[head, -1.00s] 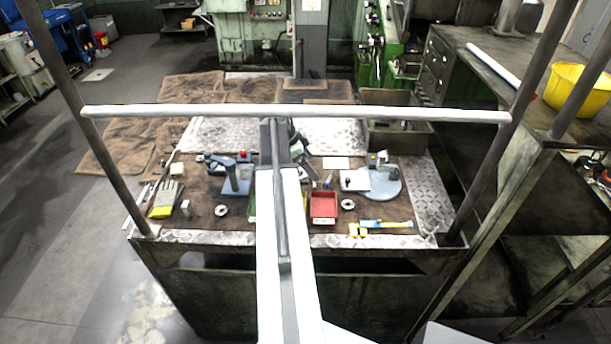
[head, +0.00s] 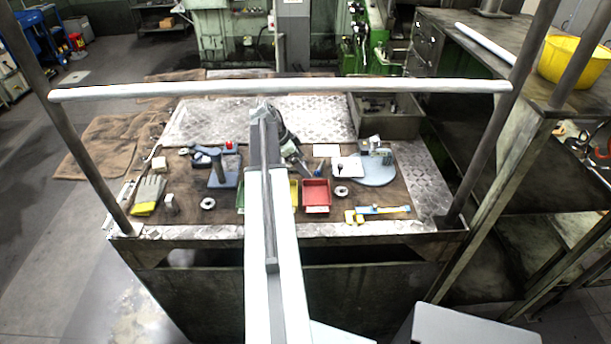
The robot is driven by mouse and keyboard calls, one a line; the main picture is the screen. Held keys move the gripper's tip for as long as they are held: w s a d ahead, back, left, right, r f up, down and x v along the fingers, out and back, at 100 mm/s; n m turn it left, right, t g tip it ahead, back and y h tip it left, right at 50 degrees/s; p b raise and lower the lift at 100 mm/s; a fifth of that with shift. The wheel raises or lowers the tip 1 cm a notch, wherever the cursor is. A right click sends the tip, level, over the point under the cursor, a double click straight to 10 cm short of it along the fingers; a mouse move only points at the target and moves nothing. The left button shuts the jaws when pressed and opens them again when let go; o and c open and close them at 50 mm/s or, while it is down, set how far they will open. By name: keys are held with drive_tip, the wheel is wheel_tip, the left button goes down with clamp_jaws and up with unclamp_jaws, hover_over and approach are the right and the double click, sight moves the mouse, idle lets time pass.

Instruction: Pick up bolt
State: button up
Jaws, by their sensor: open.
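I cannot pick out the bolt for certain at this size; it may be among the small parts on the workbench or hidden behind my arm. My arm reaches straight out over the middle of the workbench (head: 330,229). My gripper (head: 301,163) is at its far end, small and partly hidden by the arm, above the bench behind the red bin (head: 317,196). It is open, and I see nothing held in it.
A white bar (head: 290,88) crosses above the bench between two posts. A blue stand (head: 224,172), gloves (head: 149,192), a round grey-blue base (head: 378,172) and a yellow-blue tool (head: 383,211) lie around. A metal box (head: 388,122) stands at the back right.

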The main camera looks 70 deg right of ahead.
drive_tip(key=shift+s+d+f, duration=0.15)
drive_tip(key=shift+f, duration=0.3)
drive_tip(key=shift+r, duration=0.15)
drive_tip(key=shift+c, duration=0.3)
drive_tip(key=c, duration=1.5)
drive_tip(key=shift+r+p, duration=0.1)
drive_tip(key=shift+p, duration=0.2)
